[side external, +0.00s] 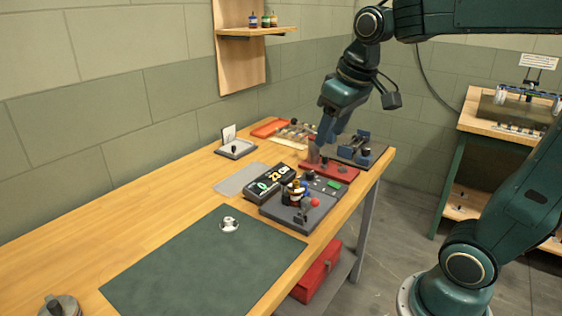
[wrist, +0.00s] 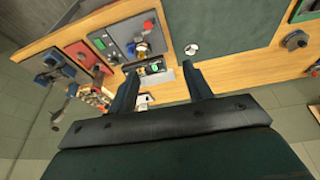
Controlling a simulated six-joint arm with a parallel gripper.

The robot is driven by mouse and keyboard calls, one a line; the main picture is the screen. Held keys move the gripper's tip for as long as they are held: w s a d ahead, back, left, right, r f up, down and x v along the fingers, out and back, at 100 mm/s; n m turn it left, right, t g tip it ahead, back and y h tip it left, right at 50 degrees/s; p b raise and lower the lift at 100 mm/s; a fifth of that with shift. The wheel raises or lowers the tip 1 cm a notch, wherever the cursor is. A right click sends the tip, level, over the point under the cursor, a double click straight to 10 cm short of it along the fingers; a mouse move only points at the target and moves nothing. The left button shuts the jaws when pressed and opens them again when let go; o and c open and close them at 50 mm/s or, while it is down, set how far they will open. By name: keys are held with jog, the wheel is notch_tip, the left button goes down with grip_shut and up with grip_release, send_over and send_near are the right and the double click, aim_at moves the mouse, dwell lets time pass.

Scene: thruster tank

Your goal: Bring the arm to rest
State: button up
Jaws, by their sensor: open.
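My gripper (side external: 322,148) hangs tilted over the far end of the wooden bench, above the red base plate (side external: 330,170). In the wrist view the two fingers of my gripper (wrist: 160,78) stand wide apart with nothing held between them. Whether the fingertips touch anything below cannot be told from the side view. My arm reaches in from the upper right.
A grey fixture (side external: 318,208) with a brass valve and red knob stands beside a black digital display (side external: 269,181). A dark green mat (side external: 190,270) bears a small round metal part (side external: 229,224). A grey clamp fixture (side external: 366,150) stands at the far corner.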

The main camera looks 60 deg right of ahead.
jog(key=s+a+f+t, duration=0.1)
jog(key=s+a+f, duration=0.1)
jog(key=s, duration=0.3)
jog(key=s+a+f+n, duration=0.1)
jog(key=s+a+f, duration=0.1)
jog(key=s, duration=0.4)
jog(key=shift+s+a+t+y, duration=0.15)
jog(key=shift+a+t+y, duration=0.2)
jog(key=shift+a, duration=0.3)
